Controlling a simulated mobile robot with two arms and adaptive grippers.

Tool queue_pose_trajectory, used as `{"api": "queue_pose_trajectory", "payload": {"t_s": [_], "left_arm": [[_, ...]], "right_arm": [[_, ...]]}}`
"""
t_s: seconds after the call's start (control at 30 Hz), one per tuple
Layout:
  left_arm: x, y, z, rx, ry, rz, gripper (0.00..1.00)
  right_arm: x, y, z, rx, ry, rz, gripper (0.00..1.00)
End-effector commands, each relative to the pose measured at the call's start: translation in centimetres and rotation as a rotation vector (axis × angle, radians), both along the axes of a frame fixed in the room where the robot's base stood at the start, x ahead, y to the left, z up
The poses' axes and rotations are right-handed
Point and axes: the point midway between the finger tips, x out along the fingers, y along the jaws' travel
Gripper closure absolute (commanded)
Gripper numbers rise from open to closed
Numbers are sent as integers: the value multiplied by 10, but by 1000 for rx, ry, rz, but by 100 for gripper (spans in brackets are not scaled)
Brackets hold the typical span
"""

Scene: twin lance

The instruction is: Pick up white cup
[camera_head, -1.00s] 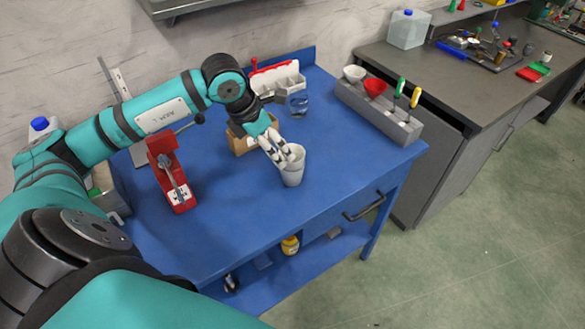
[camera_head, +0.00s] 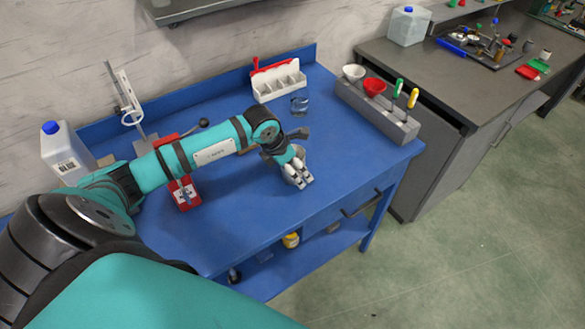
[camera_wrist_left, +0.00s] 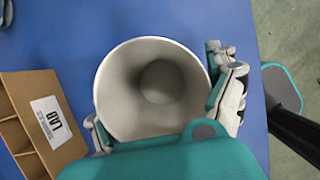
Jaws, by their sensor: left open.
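The white cup (camera_wrist_left: 152,88) stands upright on the blue table, and the wrist view looks down into its empty inside. In the head view my left gripper (camera_head: 298,178) covers most of the cup. In the wrist view my left gripper (camera_wrist_left: 166,110) is open, with fingers on the left and right sides of the cup. I cannot tell whether they touch it. My right gripper is not in view.
A cardboard box labelled LAB (camera_wrist_left: 42,122) stands beside the cup. A red device (camera_head: 184,190) is at left. A white compartment rack (camera_head: 279,82) and a grey holder with funnels (camera_head: 375,112) stand behind. The blue table's (camera_head: 232,232) front is clear.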

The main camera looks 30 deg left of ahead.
Motion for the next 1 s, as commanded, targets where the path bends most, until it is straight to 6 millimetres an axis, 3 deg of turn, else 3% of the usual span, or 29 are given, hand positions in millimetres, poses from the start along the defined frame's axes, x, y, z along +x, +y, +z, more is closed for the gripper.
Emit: {"api": "queue_pose_trajectory", "payload": {"t_s": [0.17, 0.53, 1.0], "left_arm": [[0, 0, 0, 1, 0, 0, 12], [0, 0, 0, 0, 0, 0, 61], [-1, 0, 0, 0, 1, 0, 65]], "right_arm": [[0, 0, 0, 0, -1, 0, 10], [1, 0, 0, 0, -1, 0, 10], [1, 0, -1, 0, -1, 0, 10]]}}
